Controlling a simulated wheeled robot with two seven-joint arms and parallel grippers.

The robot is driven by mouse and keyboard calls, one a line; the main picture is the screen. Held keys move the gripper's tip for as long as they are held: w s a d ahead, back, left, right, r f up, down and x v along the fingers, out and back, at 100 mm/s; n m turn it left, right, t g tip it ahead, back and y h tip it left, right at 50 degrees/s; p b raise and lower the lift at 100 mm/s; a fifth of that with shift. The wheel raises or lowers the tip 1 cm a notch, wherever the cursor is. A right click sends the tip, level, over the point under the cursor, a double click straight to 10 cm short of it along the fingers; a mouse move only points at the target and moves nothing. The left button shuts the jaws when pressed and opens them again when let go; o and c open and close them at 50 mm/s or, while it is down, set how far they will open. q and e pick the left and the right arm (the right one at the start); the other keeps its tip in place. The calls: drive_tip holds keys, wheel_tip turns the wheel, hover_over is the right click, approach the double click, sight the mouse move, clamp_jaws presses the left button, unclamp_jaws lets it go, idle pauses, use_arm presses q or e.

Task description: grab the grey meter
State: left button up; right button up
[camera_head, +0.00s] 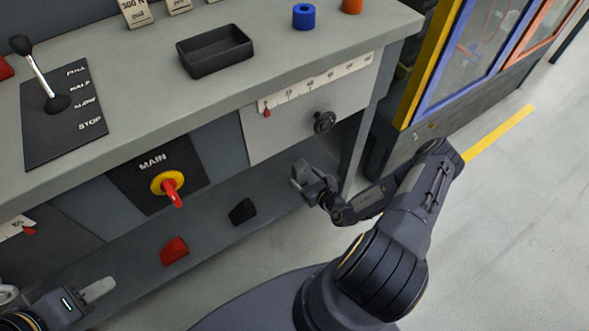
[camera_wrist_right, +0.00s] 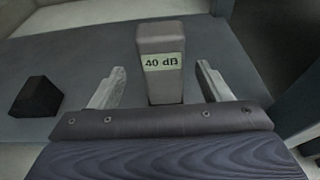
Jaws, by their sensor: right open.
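The grey meter (camera_wrist_right: 160,62) is an upright grey block with a pale label reading "40 dB". In the right wrist view it stands on a dark grey surface. My right gripper (camera_wrist_right: 160,80) is open, with one finger on each side of the meter and a visible gap on both sides. In the head view my right gripper (camera_head: 304,180) is low in front of the bench, and I cannot clearly separate the meter from its fingers there. My left gripper (camera_head: 97,289) is at the bottom left, away from the meter; its opening is unclear.
On the lower shelf lie a black block (camera_head: 242,211), also in the wrist view (camera_wrist_right: 36,97), and a red block (camera_head: 174,250). The bench front has a red-and-yellow MAIN switch (camera_head: 169,185) and a black knob (camera_head: 325,122). A black tray (camera_head: 215,51) sits on top.

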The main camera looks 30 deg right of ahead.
drive_tip(key=b+x, duration=0.1)
drive_tip(key=x, duration=0.2)
drive_tip(key=f+b+x, duration=0.1)
drive_tip(key=b+x, duration=0.1)
drive_tip(key=x, duration=0.1)
drive_tip(key=shift+w, duration=0.3)
drive_tip(key=shift+r, duration=0.1)
drive_tip(key=c, duration=1.2)
